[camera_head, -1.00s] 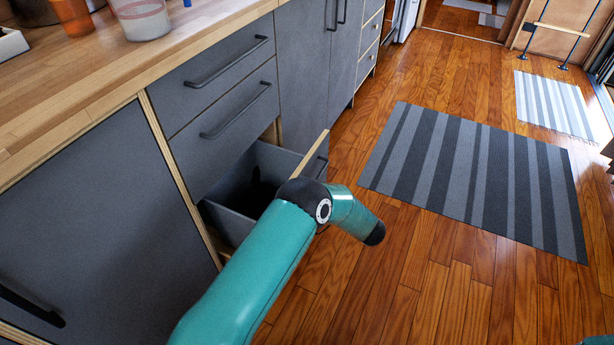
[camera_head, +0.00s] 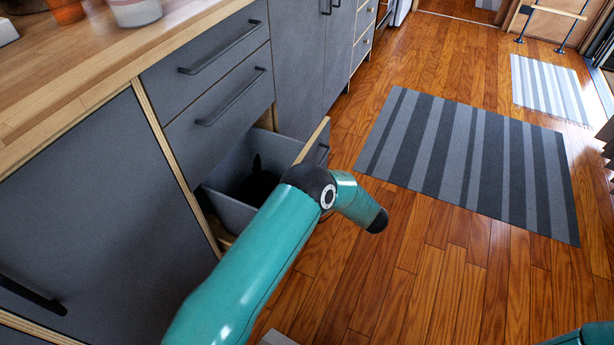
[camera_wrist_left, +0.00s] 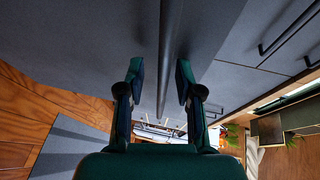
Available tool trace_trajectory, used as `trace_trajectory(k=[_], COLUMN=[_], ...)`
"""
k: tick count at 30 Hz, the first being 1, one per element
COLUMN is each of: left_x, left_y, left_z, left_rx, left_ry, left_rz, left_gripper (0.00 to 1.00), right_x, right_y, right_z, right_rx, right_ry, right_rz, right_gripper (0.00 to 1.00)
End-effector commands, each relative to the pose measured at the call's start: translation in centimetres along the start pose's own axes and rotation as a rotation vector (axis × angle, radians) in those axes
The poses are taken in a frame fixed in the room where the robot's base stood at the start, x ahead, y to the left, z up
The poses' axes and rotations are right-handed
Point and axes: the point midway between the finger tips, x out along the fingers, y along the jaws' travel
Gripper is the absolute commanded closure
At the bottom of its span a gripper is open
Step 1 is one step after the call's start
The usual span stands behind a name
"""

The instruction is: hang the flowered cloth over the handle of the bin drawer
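The bin drawer (camera_head: 228,208) is the open, low grey drawer in the head view, with a dark shape inside it. My left arm crosses in front of it and hides part of its front. My left gripper (camera_wrist_left: 160,72) is hidden in the head view. In the left wrist view its two fingers stand apart. A long dark bar (camera_wrist_left: 172,35), which looks like a handle, runs between them along a grey panel; I cannot tell whether they touch it. I cannot make out the flowered cloth in either view. My right gripper is not in view.
Closed grey drawers with dark handles (camera_head: 232,98) stand above the open one, under a wooden counter (camera_head: 65,95). A striped grey rug (camera_head: 470,160) lies on the wooden floor to the right. Floor between drawer and rug is clear.

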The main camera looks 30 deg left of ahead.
Motion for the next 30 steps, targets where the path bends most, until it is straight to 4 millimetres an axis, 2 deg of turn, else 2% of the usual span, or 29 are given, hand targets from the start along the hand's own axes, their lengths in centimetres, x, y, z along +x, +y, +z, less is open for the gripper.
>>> trace_trajectory(k=[5,8,22,30], left_x=[-0.6,-1.8,-10.4,-12.0], left_y=[-0.1,-0.1,0.1,0.1], left_z=[-0.1,-0.1,0.1,0.2], left_rx=[-0.001,-0.001,0.001,0.001], left_ry=[0.002,0.005,0.002,-0.002], left_rz=[0.000,0.000,-0.001,0.001], left_gripper=[0.65,0.65,0.65,0.65], right_x=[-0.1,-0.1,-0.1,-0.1], right_y=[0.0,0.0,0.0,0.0], right_z=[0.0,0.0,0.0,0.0], right_rx=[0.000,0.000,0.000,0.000], right_ry=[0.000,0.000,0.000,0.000], right_rz=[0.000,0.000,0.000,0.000], right_gripper=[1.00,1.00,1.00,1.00])
